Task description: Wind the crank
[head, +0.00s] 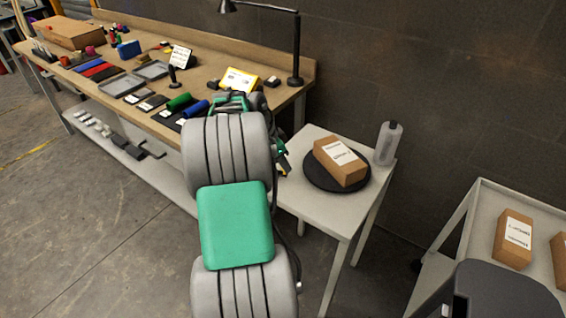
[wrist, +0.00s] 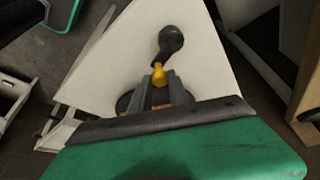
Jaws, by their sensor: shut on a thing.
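The crank (wrist: 172,42) shows in the wrist view as a dark round hub with a short dark arm, set on a white table top. Its yellow knob (wrist: 158,72) lies between the fingertips of my gripper (wrist: 159,84). The two grey fingers are shut on the knob, one on each side. In the head view my arm hides the crank and the fingertips. There a black round turntable (head: 313,181) on a small white table (head: 292,203) carries a cardboard box (head: 341,161) with a white label.
A grey bottle (head: 388,143) stands at the white table's back right corner. A long wooden workbench (head: 215,68) with tools and trays lies to the left, with a black lamp (head: 296,60). A cart (head: 478,222) with boxes stands at right. Open floor lies lower left.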

